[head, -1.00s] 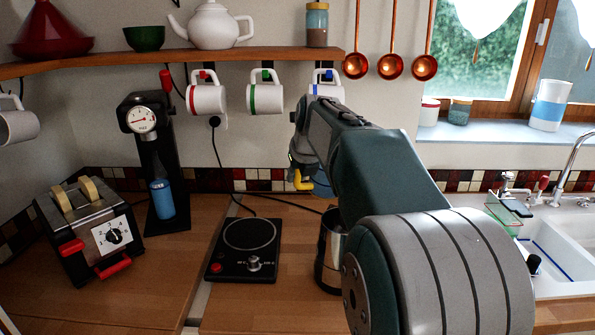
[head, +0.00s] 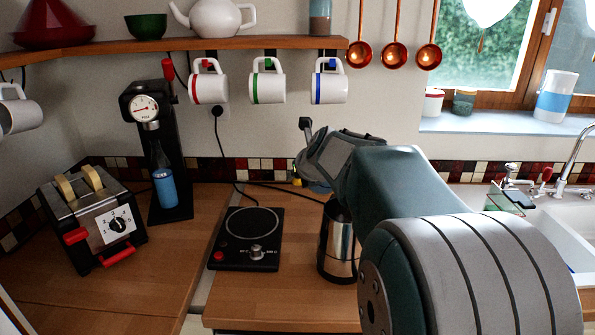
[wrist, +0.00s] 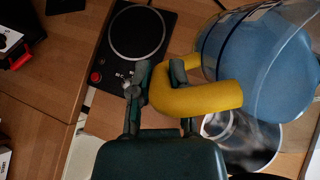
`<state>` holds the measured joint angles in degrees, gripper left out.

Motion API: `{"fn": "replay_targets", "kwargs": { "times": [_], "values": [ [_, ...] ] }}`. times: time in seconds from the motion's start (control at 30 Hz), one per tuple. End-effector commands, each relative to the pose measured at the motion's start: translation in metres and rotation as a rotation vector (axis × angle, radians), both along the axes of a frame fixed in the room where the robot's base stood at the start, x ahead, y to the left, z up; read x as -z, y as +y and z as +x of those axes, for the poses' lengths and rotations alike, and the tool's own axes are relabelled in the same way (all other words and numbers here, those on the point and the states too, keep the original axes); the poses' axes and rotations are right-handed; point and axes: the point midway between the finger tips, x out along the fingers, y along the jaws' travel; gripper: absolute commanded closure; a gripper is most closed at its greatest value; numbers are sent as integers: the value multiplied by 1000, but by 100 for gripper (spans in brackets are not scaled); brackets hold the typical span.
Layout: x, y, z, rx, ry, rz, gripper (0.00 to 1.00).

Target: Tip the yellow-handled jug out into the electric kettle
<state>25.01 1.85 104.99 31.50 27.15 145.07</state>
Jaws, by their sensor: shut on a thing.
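The clear jug (wrist: 262,62) with blue contents shows at the right of the wrist view. Its thick yellow handle (wrist: 205,98) is in my gripper (wrist: 158,80), which is shut on it. In the head view my arm hides most of the jug; only a bit of yellow handle (head: 297,182) and blue shows. The steel electric kettle (head: 341,248) stands on the counter, partly behind my arm. In the wrist view the kettle (wrist: 245,135) lies below the jug, partly covered by it. I cannot tell how far the jug is tilted.
A black hot plate (head: 247,239) sits left of the kettle. A toaster (head: 95,215) and a black machine with a gauge (head: 157,150) stand further left. Mugs (head: 268,85) hang under the shelf (head: 110,50). The sink (head: 560,235) is at right.

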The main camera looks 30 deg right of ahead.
Motion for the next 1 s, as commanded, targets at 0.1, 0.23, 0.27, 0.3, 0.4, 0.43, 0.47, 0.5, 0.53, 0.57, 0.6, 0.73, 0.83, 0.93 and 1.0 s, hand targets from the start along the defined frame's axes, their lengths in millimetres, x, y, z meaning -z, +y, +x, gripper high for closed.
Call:
{"fn": "replay_targets", "kwargs": {
  "times": [0.1,0.23,0.27,0.3,0.4,0.43,0.47,0.5,0.53,0.57,0.6,0.73,0.83,0.93,1.0],
  "values": [
    [4,-1,0,4,-28,-3,100],
    [8,-1,1,3,-63,-2,100],
    [8,0,1,2,-71,-2,100],
    [9,-1,1,3,-81,-2,100],
    [11,-1,2,5,-107,-5,100],
    [12,-1,2,4,-113,-3,100],
    [12,-1,2,3,-120,-3,100],
    [13,0,2,2,-128,-3,100],
    [14,0,2,2,-134,-3,100],
    [14,0,3,2,-140,-2,100],
    [15,0,3,1,-148,-3,100],
    [17,-1,3,5,-172,-5,100],
    [18,0,3,1,-190,-3,100],
    [19,0,4,1,-207,-2,100],
    [20,0,4,3,-219,-4,100]
  ]
}}
